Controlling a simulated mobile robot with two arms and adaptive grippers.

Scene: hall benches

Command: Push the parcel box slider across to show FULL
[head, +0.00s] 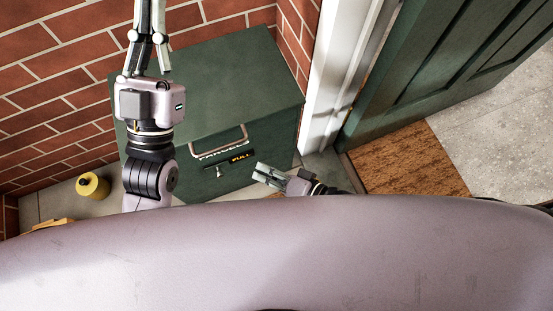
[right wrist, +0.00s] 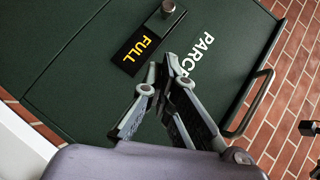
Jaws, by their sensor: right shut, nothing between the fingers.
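The parcel box (head: 240,75) is a dark green box with a sloping lid, set against a brick wall. Its black sign plate (head: 241,157) reads FULL in yellow; it also shows in the right wrist view (right wrist: 140,52). A small metal knob (head: 219,172) sits left of the plate, also in the right wrist view (right wrist: 166,9). My right gripper (head: 256,169) is shut and empty, in front of the box and right of the plate. My left gripper (head: 148,38) points away over the box's left side.
A metal handle (head: 220,141) and PARCELS lettering are above the plate. A yellow round object (head: 93,185) lies on the floor at left. A brown doormat (head: 405,160) and open green door (head: 440,70) are at right, beside a white door frame (head: 335,75).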

